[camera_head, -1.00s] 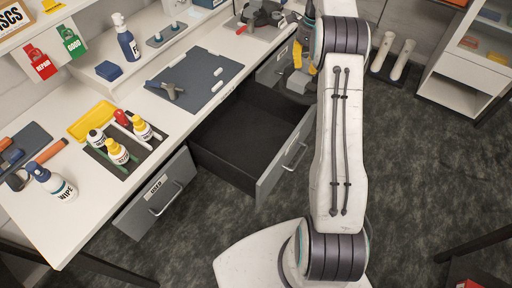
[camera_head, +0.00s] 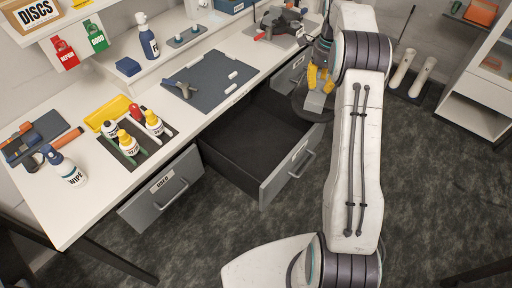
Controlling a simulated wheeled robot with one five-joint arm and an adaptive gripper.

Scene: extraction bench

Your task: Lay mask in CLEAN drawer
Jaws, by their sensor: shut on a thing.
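My gripper (camera_head: 320,78), with yellow fingers, points down at the right rear of the open drawer. It is shut on the mask (camera_head: 315,101), seen as a grey piece with a dark rounded part below the fingers; its shape is partly hidden. The open drawer (camera_head: 235,155) is pulled far out of the bench, and its dark inside looks empty. The mask hangs by its right rear corner; I cannot tell if they touch. The label on this drawer's front is too small to read. The drawer (camera_head: 158,197) to its left reads USED.
The white bench top (camera_head: 100,180) holds a grey mat (camera_head: 215,95) with tools, a rack of small bottles (camera_head: 128,142), a WIPE bottle (camera_head: 70,172) and a blue-labelled spray bottle (camera_head: 149,42). Another grey drawer front (camera_head: 287,75) lies behind the open one. The dark floor (camera_head: 440,170) at right is clear.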

